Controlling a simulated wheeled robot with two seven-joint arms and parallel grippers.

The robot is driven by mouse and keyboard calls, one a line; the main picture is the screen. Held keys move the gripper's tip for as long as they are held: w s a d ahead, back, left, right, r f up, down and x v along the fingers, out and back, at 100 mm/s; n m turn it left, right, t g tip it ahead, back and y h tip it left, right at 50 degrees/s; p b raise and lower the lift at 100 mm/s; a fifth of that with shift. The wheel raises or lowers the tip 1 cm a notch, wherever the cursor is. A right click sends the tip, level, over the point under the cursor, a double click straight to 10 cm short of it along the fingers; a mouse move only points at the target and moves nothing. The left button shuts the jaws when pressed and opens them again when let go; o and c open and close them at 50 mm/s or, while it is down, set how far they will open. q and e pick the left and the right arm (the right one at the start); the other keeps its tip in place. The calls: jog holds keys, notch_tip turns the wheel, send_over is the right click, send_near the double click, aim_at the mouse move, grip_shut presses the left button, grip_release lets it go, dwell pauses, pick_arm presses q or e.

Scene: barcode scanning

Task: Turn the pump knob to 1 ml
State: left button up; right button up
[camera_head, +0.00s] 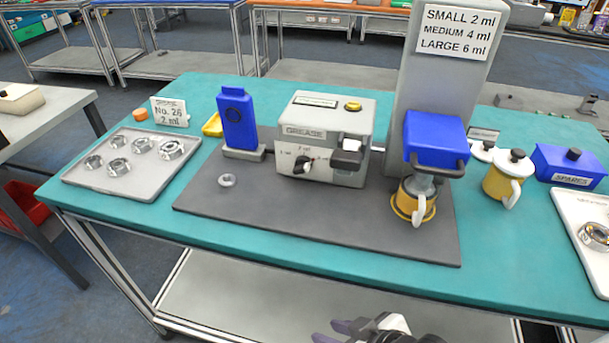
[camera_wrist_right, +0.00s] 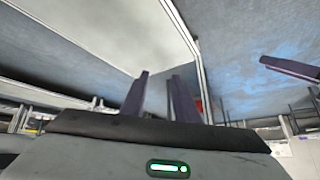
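The grey grease pump (camera_head: 325,117) stands on the dark mat in the head view. Its small black knob (camera_head: 302,165) is low on the front face, with ml marks around it. The knob's exact setting is too small to read. My right gripper (camera_head: 325,331) is at the bottom edge of the head view, in front of the table and well away from the knob. In the right wrist view its two purple fingers (camera_wrist_right: 159,75) stand apart with nothing between them. Another purple finger (camera_wrist_right: 290,69) shows at the right there, probably my left gripper's; its opening cannot be judged.
A blue device (camera_head: 237,118) stands left of the pump. A tall grey column with a blue head (camera_head: 436,137) stands right, above a yellow mug (camera_head: 409,203). A small ring (camera_head: 227,181) lies on the mat (camera_head: 310,223). The mat's front is clear. A card (camera_head: 170,112) reads "No. 26 2 ml".

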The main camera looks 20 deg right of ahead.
jog(key=w+a+r+n+t+y, duration=0.1)
jog(key=w+a+r+t+y, duration=0.2)
jog(key=a+r, duration=0.45)
jog(key=w+a+r+n+t+y, duration=0.15)
jog(key=w+a+r+y, duration=0.3)
jog(key=r, duration=0.65)
notch_tip(320, 180, up, 20)
jog(key=m+t+y+p, duration=0.1)
jog(key=m+t+y, duration=0.1)
jog(key=m+t, duration=0.7)
jog(key=w+d+m+t+h, duration=0.3)
jog(key=d+m+h, duration=0.1)
jog(key=m+h, duration=0.35)
jog(key=m+g+h+p, duration=0.1)
jog(key=m+g+h, duration=0.3)
jog(key=g+h, duration=0.45)
send_near(303, 171)
jog(key=shift+s+a+r, duration=0.2)
jog(key=shift+s+a, duration=0.1)
jog(key=shift+s, duration=0.2)
jog(key=shift+s+a+r, duration=0.15)
jog(key=shift+s+a, duration=0.1)
jog(key=shift+s, duration=0.25)
jog(key=shift+w+d+f, duration=0.1)
jog(key=shift+d+f, duration=0.1)
jog(key=shift+f, duration=0.05)
jog(key=x, duration=1)
jog(key=shift+d+p, duration=0.1)
jog(key=shift+p, duration=0.2)
jog(key=shift+c, duration=0.4)
